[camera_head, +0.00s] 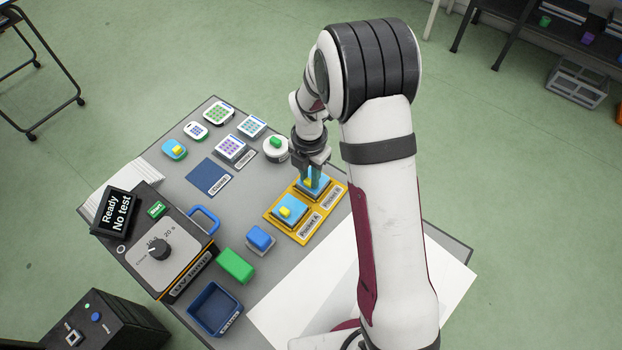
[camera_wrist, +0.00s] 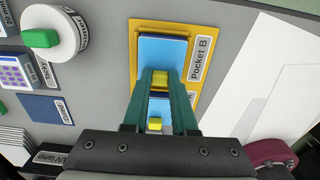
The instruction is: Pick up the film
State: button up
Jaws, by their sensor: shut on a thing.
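A blue square piece (camera_head: 322,192) with a yellow grip block lies at Pocket B of the yellow tray (camera_head: 273,213); it also shows in the wrist view (camera_wrist: 163,48). I take it to be the film; no label says so. My gripper (camera_wrist: 160,78) points down over it, its green fingers shut on the yellow block. The gripper also shows in the head view (camera_head: 314,178). A similar blue piece (camera_head: 290,212) with a yellow block lies at Pocket A. I cannot tell whether the held piece is lifted off the pocket.
A round white pot with a green knob (camera_head: 275,148) stands left of my gripper. A blue block (camera_head: 260,238), a green block (camera_head: 236,264) and an open blue bin (camera_head: 214,309) stand nearer. The UV lamp box (camera_head: 158,250) is at the left. White sheets (camera_head: 440,275) lie at the right.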

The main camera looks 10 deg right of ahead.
aim_at(309, 179)
jog(key=shift+r, duration=0.55)
notch_tip(309, 179, up, 3)
jog(key=s+d+r, duration=0.5)
jog(key=d+r, duration=0.5)
jog(key=r, duration=0.2)
jog(key=shift+d, duration=0.25)
